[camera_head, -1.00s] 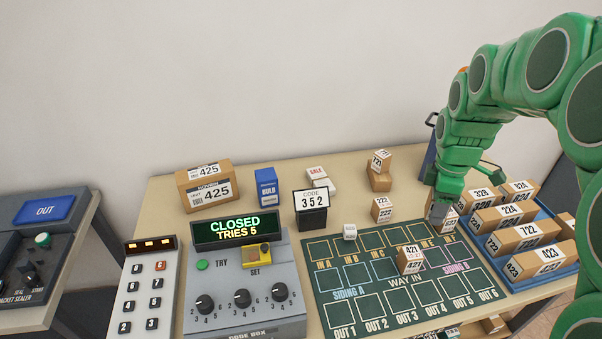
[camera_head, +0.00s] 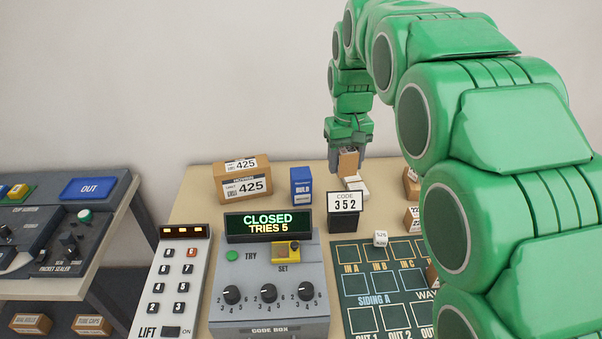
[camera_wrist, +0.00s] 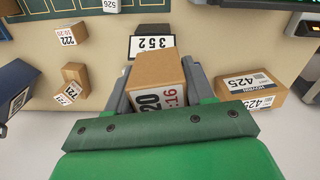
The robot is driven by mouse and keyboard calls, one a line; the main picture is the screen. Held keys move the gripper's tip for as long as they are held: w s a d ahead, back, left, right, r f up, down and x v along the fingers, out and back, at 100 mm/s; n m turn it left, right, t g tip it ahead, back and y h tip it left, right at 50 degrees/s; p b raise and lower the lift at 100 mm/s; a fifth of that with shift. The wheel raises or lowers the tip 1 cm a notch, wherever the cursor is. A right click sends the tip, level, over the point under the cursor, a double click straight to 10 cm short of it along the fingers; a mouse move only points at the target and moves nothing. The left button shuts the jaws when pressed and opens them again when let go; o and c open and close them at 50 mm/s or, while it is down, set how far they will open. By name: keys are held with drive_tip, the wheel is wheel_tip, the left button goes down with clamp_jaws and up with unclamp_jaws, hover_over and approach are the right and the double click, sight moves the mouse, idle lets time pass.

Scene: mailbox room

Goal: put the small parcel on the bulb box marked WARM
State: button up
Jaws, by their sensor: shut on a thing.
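My gripper (camera_head: 346,158) is shut on a small brown parcel (camera_head: 348,164) and holds it above the back of the table, behind the code sign and right of the blue bulb box. In the wrist view the parcel (camera_wrist: 157,70) sits between both fingers, with a label partly reading "20" and "16". The blue bulb box (camera_head: 302,187) stands upright on the table, apart from the parcel. Its word "BULB" shows, but I cannot read WARM on it. I cannot make it out in the wrist view.
A large parcel marked 425 (camera_head: 243,184) stands left of the bulb box. The code sign 352 (camera_head: 345,203) stands in front to the right. The code box (camera_head: 268,290) fills the front.

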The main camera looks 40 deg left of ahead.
drive_tip(key=s+a+r+m, duration=0.1)
drive_tip(key=s+a+m, duration=0.1)
drive_tip(key=s+a, duration=0.35)
hover_over(301, 172)
drive_tip(key=f, duration=0.5)
drive_tip(key=d+f, duration=0.1)
drive_tip(key=f, duration=0.2)
drive_tip(key=shift+s+f, duration=0.25)
drive_tip(key=shift+s, duration=0.15)
drive_tip(key=shift+w+a+f, duration=0.15)
drive_tip(key=shift+a+f, duration=0.1)
drive_tip(key=shift+f, duration=0.05)
drive_tip(key=shift+f, duration=0.15)
drive_tip(key=shift+w+a+f, duration=0.15)
drive_tip(key=shift+a+f, duration=0.05)
drive_tip(key=shift+f, duration=1.55)
drive_tip(key=shift+f, duration=0.1)
